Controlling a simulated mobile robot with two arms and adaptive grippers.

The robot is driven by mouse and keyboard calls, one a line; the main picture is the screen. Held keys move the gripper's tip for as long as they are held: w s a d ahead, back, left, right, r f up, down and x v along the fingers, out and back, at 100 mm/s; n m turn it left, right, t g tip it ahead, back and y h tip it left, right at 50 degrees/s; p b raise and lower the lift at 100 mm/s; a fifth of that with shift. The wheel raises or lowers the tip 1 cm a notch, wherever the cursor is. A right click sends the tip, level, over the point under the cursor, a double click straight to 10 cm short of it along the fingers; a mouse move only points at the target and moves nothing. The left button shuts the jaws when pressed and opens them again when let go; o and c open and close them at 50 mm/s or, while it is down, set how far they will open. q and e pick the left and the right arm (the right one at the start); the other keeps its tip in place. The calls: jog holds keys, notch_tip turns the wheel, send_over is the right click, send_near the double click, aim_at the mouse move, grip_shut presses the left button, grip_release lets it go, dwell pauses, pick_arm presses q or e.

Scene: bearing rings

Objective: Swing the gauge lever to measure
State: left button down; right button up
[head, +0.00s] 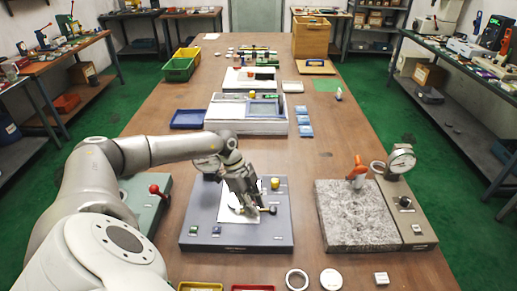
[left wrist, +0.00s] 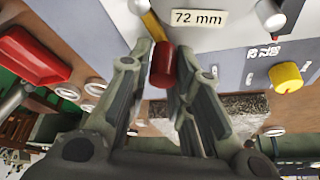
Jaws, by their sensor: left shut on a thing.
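The gauge stand is a blue-grey plate (head: 190,235) in the middle front of the head view, with a white sheet, a yellow knob (head: 275,183) and a dial (head: 207,164) partly behind my arm. My left gripper (head: 247,207) reaches down over the plate. In the left wrist view its fingers (left wrist: 165,75) stand either side of a dark red cylindrical grip (left wrist: 163,65) on a brass-coloured rod (left wrist: 152,30), shut on this lever grip. A "72 mm" label (left wrist: 199,17) lies just beyond, and the yellow knob (left wrist: 286,77) is to the right. My right gripper is not in view.
Left is a green base with a red-knobbed lever (head: 154,189).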

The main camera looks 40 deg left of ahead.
pick_arm(q)
jog(key=c, duration=1.3)
grip_release()
jog(key=shift+s+a+f, duration=0.1)
jog(key=shift+s+a, duration=0.1)
jog(key=shift+s, duration=0.05)
jog(key=shift+c, duration=0.2)
jog(key=shift+w+a+r, duration=0.1)
jog(key=shift+a+r, duration=0.05)
jog(key=shift+r, duration=0.45)
jog(key=v, duration=1.1)
